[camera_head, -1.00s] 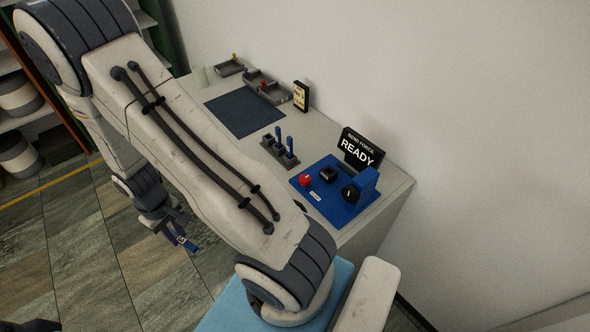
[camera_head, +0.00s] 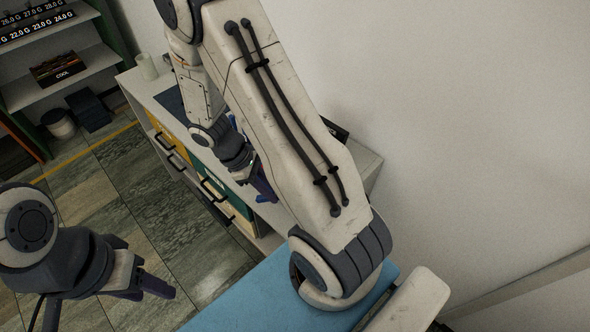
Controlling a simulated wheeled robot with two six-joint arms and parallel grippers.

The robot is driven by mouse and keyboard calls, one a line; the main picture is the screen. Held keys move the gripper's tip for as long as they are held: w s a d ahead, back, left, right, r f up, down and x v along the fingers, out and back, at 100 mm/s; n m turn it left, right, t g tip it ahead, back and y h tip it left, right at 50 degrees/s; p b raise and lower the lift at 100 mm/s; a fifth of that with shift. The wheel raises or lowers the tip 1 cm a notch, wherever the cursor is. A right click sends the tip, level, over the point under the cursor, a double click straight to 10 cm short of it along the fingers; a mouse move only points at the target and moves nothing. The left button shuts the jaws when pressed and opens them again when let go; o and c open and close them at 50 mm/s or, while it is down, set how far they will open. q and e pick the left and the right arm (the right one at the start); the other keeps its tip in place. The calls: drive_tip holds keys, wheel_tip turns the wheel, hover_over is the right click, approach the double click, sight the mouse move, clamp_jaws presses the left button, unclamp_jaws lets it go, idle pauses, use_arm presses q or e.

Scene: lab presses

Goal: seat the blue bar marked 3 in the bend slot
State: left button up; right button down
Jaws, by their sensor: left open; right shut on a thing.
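My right gripper (camera_head: 264,188) hangs over the front edge of the bench, partly behind my own arm link. It is shut on a blue bar (camera_head: 267,199), of which only a small blue end shows low at the fingers; its number cannot be read. The bend slot and its blue press are hidden behind my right arm. Only part of the black display sign (camera_head: 335,129) shows past that arm, its text unseen. My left gripper (camera_head: 150,284) is open and empty at the lower left, over the floor and well away from the bench.
The bench (camera_head: 368,165) has drawers with black handles (camera_head: 213,189) along its front. A white cup (camera_head: 146,67) and part of a dark mat (camera_head: 172,103) show on its far left. Shelves (camera_head: 70,75) stand at the upper left.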

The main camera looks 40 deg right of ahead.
drive_tip(key=w+d+r+n+h+b, duration=0.2)
drive_tip(key=d+r+n+h+b, duration=0.25)
drive_tip(key=d+n+h, duration=0.4)
drive_tip(key=w+d+r+n+t+h+b, duration=0.2)
drive_tip(key=w+d+r+n+t+h, duration=0.15)
drive_tip(key=w+r+t+h, duration=0.35)
drive_tip(key=shift+m+g+y, duration=0.3)
drive_tip(key=shift+g+y, duration=0.1)
drive_tip(key=shift+y, duration=0.15)
wheel_tip(320, 180, down, 15)
drive_tip(key=b, duration=0.3)
drive_tip(key=shift+d+b, duration=0.1)
drive_tip(key=shift+b, duration=0.3)
drive_tip(key=shift+f, duration=0.15)
drive_tip(key=shift+f+b, duration=0.5)
